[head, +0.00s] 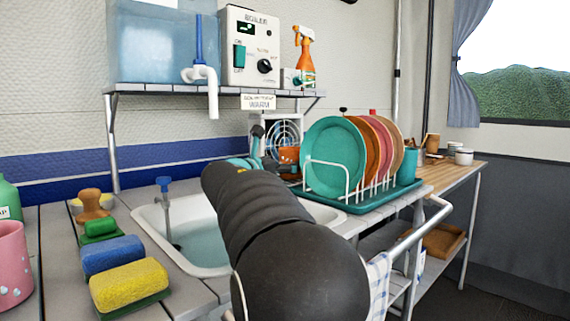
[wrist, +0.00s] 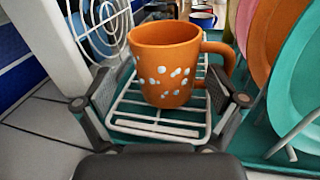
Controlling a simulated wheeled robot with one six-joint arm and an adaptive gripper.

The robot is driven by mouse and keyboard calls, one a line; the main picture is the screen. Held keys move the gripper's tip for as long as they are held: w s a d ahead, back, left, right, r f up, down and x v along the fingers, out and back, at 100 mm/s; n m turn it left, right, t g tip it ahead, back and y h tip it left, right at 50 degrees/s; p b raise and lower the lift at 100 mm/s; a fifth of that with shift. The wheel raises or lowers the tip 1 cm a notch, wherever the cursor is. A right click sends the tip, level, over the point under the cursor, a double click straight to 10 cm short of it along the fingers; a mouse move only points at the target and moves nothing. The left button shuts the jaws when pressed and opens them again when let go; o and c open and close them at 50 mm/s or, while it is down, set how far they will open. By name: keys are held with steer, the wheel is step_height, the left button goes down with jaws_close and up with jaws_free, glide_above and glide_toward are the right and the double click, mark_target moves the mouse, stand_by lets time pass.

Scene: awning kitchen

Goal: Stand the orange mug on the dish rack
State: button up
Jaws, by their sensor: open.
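The orange mug (wrist: 166,62) with white spots stands upright on the white wire grid of the dish rack (wrist: 160,128). Its handle points right in the wrist view. In the head view the mug (head: 289,155) shows in part behind my arm, beside the plates. My gripper (wrist: 159,101) is open and empty, its two fingers apart on the near side of the mug, left and right of it. I see no finger touching the mug. In the head view my arm hides most of the gripper. The rack's teal tray (head: 407,191) shows under the plates.
Teal, orange and pink plates (head: 335,157) stand in the rack close to the right of the mug. A round wire guard (wrist: 103,25) is behind it on the left. A shelf (head: 210,92) hangs above.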

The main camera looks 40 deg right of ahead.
steer(key=v, duration=1)
steer(key=shift+s+a, duration=0.15)
steer(key=shift+a, duration=0.05)
stand_by(1.6)
